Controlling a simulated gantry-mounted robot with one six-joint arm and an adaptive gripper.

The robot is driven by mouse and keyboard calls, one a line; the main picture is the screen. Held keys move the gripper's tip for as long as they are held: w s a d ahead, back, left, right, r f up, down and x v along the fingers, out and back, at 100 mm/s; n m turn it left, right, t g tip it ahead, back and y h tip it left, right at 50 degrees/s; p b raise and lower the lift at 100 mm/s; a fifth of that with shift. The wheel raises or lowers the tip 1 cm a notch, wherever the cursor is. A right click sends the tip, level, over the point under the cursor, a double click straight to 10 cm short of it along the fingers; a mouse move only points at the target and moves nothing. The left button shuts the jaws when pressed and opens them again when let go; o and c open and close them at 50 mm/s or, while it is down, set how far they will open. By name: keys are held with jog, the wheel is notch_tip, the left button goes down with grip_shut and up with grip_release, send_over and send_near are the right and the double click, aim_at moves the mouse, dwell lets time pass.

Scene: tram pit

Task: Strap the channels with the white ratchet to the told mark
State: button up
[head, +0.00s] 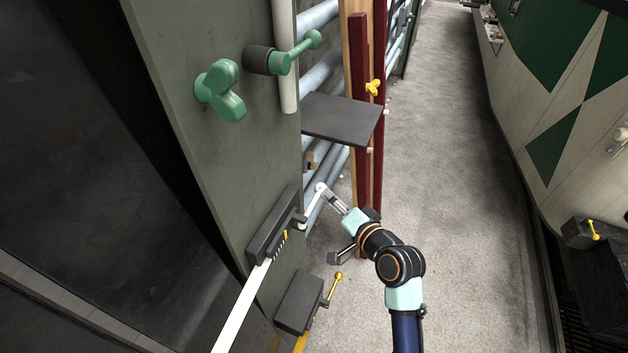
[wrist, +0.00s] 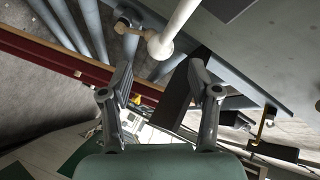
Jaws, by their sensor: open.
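The white ratchet handle (head: 312,203) ends in a round white knob and sticks out from a dark block (head: 265,232) on the green-grey post. A white strap (head: 240,303) runs down from this block. An orange pointer (head: 286,236) shows beside small pale marks; which mark it meets is too small to read. My gripper (head: 332,199) is beside the knob. In the wrist view my gripper (wrist: 158,68) is open, and the white handle (wrist: 178,25) has its knob just beyond and between the fingertips. Contact cannot be told. Dark red channels (head: 360,150) stand upright behind.
Above are green handles (head: 222,92) and a dark plate (head: 342,118) jutting from the post. Below is another dark block (head: 299,303) with a yellow lever (head: 334,284). Pale pipes (head: 320,75) run behind. The grey floor (head: 440,130) at right is clear.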

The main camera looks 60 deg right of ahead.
aim_at(321, 187)
jog(key=x, duration=0.7)
jog(key=shift+w, duration=0.1)
grip_shut()
